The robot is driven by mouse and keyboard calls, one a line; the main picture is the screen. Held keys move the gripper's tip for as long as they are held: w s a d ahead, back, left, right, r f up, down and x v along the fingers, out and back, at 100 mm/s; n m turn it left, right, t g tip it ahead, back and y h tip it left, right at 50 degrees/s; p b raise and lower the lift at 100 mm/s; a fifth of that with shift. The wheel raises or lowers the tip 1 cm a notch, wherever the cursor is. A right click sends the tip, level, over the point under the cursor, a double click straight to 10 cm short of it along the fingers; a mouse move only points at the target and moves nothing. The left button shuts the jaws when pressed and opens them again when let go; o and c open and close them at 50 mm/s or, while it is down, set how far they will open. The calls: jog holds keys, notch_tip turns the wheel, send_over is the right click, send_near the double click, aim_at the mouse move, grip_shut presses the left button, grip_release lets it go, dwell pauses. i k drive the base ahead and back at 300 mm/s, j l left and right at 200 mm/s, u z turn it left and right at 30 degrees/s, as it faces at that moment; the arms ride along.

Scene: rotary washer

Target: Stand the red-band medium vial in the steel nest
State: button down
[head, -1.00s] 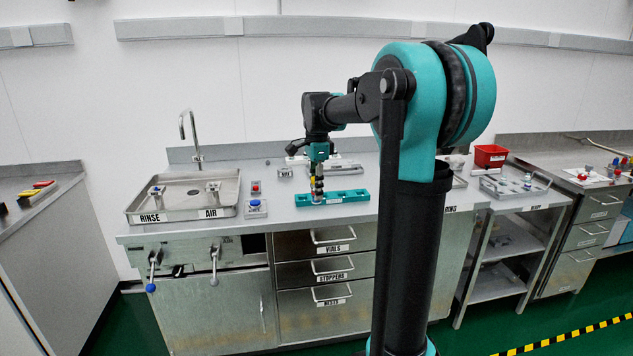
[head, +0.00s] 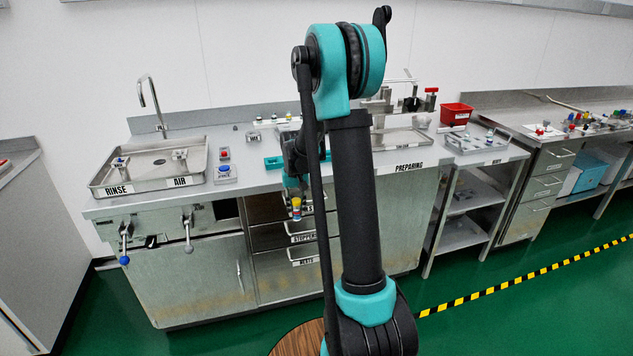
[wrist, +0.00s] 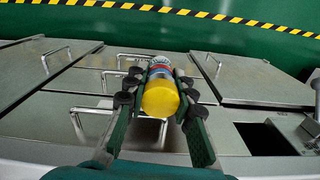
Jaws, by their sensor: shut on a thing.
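My gripper (head: 295,195) hangs in front of the drawer fronts, off the counter edge. It is shut on a vial (head: 296,209) that shows yellow and red in the head view. In the wrist view my gripper's fingers (wrist: 158,82) close on both sides of the vial (wrist: 160,97). Its yellow end faces the camera, with a red band and a pale, bluish part beyond. I cannot make out the steel nest for certain; a steel fixture (head: 384,104) stands at the back of the counter, partly behind my arm.
A red bin (head: 456,114) stands at right. Drawer handles (wrist: 92,122) stick out below the gripper.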

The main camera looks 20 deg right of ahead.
aim_at(464, 152)
jog(key=l+z, duration=0.1)
jog(key=l, duration=0.35)
jog(key=i+l, duration=0.1)
jog(key=l, duration=0.35)
jog(key=l+z, duration=0.15)
jog(key=l, duration=0.25)
jog(key=i+l+z, duration=0.1)
jog(key=l, duration=0.35)
jog(key=i+l, duration=0.1)
jog(key=l, duration=0.3)
jog(key=i+l+z, duration=0.15)
jog(key=l, duration=0.7)
jog(key=i+z, duration=0.05)
